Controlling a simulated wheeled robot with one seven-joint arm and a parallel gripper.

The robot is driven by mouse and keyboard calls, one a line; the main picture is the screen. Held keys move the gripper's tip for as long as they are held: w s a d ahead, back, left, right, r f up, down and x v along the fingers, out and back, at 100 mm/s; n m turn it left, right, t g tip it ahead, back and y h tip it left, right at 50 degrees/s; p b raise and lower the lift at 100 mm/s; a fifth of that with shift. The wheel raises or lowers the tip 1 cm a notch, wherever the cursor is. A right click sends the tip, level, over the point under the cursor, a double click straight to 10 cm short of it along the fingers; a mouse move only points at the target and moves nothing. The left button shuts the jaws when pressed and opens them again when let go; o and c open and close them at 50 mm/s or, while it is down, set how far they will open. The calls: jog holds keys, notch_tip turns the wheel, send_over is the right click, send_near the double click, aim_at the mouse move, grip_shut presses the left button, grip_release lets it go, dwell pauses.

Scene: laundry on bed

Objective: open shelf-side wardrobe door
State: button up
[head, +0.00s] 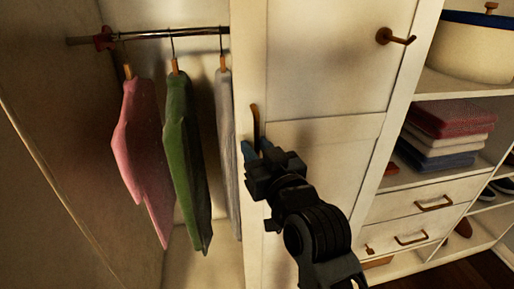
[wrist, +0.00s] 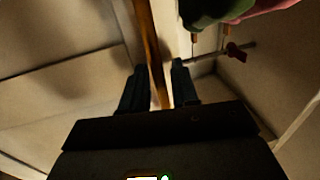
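The shelf-side wardrobe door (head: 320,85) is a cream panelled door in the middle of the head view. A slim brown upright handle (head: 255,115) sits near its left edge. My gripper (head: 257,150) is at the lower part of this handle, with its two fingertips apart. In the wrist view the handle (wrist: 147,35) runs down between the two fingers (wrist: 159,85), with narrow gaps seeming to show beside it. I cannot tell whether the fingers touch it. The fingers and wrist hide the handle's lower end. I cannot tell whether the door stands slightly ajar.
Left of the door, the wardrobe is open, with pink (head: 142,155), green (head: 184,150) and grey (head: 228,140) garments on a rail (head: 170,33). A brown hook-like fitting (head: 395,37) juts from the door's right side. Shelves with folded cloths (head: 450,120) and drawers (head: 420,200) stand at right.

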grip_shut()
dwell(0.6)
